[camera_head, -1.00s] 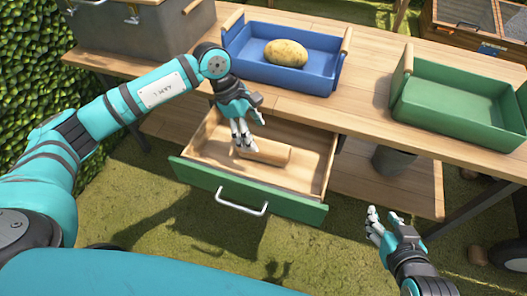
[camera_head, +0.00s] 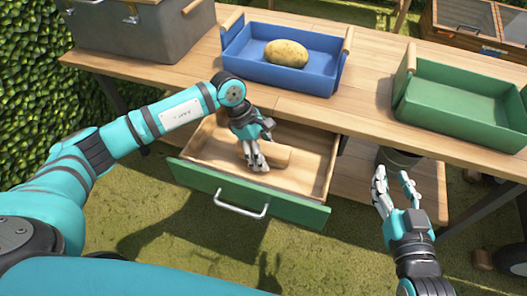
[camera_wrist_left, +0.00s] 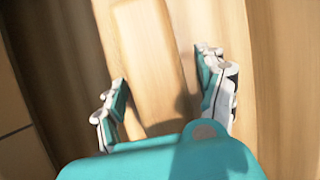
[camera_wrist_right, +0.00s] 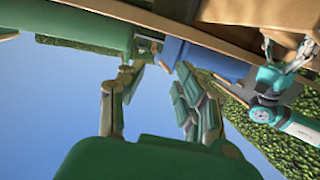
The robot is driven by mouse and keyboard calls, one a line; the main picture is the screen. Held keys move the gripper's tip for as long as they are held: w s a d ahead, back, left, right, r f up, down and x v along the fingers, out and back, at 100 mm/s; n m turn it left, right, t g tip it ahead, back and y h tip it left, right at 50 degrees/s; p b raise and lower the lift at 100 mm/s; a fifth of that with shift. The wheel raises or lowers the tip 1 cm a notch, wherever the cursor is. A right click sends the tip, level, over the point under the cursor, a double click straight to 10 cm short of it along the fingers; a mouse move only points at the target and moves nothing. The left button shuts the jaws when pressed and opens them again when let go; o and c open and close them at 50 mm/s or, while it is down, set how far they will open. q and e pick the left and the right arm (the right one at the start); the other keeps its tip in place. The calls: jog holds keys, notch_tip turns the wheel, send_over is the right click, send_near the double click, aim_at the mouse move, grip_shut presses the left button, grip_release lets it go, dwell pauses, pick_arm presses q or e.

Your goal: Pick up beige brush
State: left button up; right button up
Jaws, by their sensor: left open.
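The beige brush (camera_head: 277,157), a plain block-like piece as seen from here, lies in the open green-fronted drawer (camera_head: 250,197). My left gripper (camera_head: 256,163) is open, reaching down into the drawer at the brush's left end. In the left wrist view the brush (camera_wrist_left: 150,50) runs between the two spread fingers (camera_wrist_left: 163,72); contact cannot be told. In the head view the fingers hide part of the brush. My right gripper (camera_head: 393,180) is open and empty, in front of the table at the right.
On the wooden table (camera_head: 345,115) stand a blue tray (camera_head: 275,74) with a potato (camera_head: 287,53), a green tray (camera_head: 455,115) and a grey box (camera_head: 140,45). A dark pot (camera_head: 400,158) stands on the lower shelf behind my right gripper. The drawer's right part is clear.

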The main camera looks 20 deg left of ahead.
aim_at(263, 146)
pick_arm(q)
jog(key=c, duration=1.4)
jog(key=shift+o, duration=0.2)
jog(key=shift+r, duration=0.1)
